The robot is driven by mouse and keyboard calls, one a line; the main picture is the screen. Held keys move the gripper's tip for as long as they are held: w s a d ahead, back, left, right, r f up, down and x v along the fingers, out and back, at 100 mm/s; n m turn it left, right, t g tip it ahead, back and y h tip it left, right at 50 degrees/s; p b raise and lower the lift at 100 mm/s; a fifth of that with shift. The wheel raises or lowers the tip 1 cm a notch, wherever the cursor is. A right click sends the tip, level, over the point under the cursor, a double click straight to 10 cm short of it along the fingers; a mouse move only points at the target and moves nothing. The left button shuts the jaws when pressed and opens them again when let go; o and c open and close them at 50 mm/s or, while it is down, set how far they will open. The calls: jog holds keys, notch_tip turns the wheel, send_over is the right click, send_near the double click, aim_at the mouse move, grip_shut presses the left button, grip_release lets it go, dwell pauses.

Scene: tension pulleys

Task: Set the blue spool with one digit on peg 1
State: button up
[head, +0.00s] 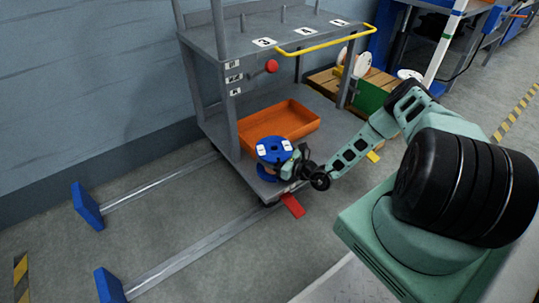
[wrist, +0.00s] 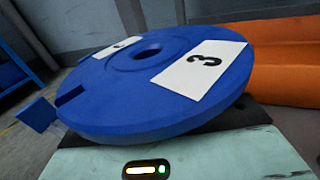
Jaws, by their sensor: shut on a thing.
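A blue spool (head: 274,146) is at the front end of the cart's lower shelf in the head view. In the wrist view the blue spool (wrist: 150,75) fills the middle, its flange tilted, with a white label reading 3 and a second label whose mark I cannot read. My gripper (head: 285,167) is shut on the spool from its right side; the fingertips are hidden. I cannot tell whether the spool touches the shelf. Upright pegs (head: 283,14) stand on the cart's top shelf behind white number cards (head: 264,42), too small to read surely.
An orange tray (head: 308,124) lies on the lower shelf behind the spool. The cart's posts (head: 230,115) and yellow rail (head: 325,42) border the upper shelf. A red knob (head: 271,66) sticks out below it. Floor rails with blue end stops (head: 88,206) lie at left.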

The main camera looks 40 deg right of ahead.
dwell(0.3)
jog(key=o, duration=1.5)
jog(key=shift+c, duration=0.2)
jog(key=p+v, duration=0.5)
jog(key=v, duration=1.2)
jog(key=shift+s, duration=0.2)
jog(key=shift+d, duration=0.1)
